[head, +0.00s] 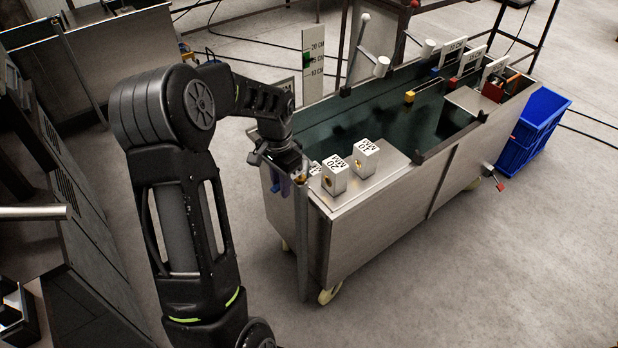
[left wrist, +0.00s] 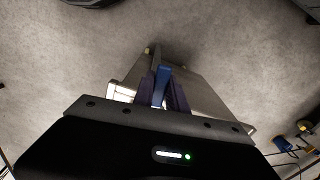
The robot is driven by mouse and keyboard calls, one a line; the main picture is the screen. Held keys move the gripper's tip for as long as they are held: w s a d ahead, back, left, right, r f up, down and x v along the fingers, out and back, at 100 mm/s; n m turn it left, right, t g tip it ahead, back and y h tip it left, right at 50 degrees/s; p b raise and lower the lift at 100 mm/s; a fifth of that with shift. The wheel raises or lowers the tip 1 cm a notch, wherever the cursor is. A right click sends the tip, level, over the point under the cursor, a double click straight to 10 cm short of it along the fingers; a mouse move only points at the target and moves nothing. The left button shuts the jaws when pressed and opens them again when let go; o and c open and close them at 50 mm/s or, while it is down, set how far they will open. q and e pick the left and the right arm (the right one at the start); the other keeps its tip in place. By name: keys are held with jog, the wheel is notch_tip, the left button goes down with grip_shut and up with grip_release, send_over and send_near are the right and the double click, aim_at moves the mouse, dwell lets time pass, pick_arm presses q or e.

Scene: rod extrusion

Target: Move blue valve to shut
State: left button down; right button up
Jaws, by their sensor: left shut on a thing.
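The blue valve shows in the left wrist view as a narrow blue handle (left wrist: 161,86) between the two dark purple fingers of my left gripper (left wrist: 164,92). The fingers are shut on it, one on each side. In the head view my left gripper (head: 284,182) is low at the near left end of the metal water tank (head: 370,220), and the arm and fingers mostly hide the valve there. My right gripper is not in view.
White blocks marked 20 MM (head: 335,176) and 10 MM (head: 365,158) stand on the tank's near top. A height sign (head: 313,65) stands behind. A blue crate (head: 532,130) is at the far right. The floor in front is clear.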

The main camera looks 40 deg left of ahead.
pick_arm(q)
jog(key=shift+a, duration=0.1)
jog(key=shift+w+a+r+m, duration=0.1)
jog(key=shift+a+m, duration=0.15)
jog(key=shift+m, duration=0.25)
jog(key=c, duration=1.3)
grip_release()
jog(key=shift+o, duration=0.2)
notch_tip(320, 180, up, 8)
jog(key=shift+f, duration=0.15)
